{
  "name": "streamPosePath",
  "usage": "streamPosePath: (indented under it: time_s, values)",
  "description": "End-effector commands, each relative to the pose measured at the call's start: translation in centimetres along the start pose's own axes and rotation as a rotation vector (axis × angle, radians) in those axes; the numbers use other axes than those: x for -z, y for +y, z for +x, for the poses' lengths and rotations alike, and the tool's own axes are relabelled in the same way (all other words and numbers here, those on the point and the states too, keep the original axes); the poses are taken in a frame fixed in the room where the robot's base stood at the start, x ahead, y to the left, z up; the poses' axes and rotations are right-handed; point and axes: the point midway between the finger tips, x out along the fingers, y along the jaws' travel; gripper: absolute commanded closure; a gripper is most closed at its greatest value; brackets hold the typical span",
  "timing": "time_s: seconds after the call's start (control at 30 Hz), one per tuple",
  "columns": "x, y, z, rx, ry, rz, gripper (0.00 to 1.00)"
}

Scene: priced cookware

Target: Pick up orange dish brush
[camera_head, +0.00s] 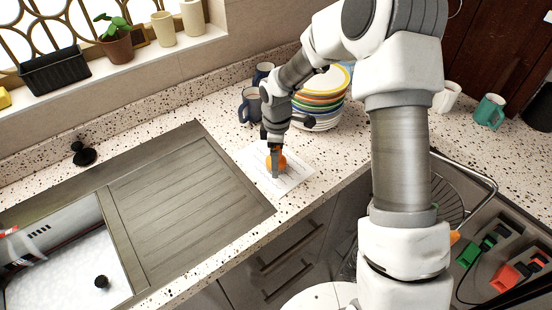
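A small orange thing (281,162), which looks like the orange dish brush, is at a white printed sheet (298,174) on the speckled counter, right of the drainboard. My gripper (275,171) points down directly at it. A grey finger covers part of the orange, which shows on both sides of the finger. The rest of the brush is hidden by the gripper. I cannot tell whether the fingers are closed on it or apart around it, nor whether it touches the sheet.
A stack of coloured plates (319,107) stands just behind my gripper, with a dark blue mug (251,105) to its left. The ribbed drainboard (180,190) and sink lie left. A teal mug (489,111) stands far right. The counter's front edge is close to the sheet.

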Motion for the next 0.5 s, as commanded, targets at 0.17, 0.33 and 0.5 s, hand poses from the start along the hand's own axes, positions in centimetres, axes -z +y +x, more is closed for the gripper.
streamPosePath:
  time_s: [0.17, 0.33, 0.5]
  values:
    - [0.06, -0.01, 0.85, -0.001, 0.001, 0.000, 0.00]
    - [0.05, 0.00, 0.81, -0.001, 0.001, 0.000, 0.04]
    - [0.04, 0.01, 0.80, -0.001, 0.001, 0.000, 0.34]
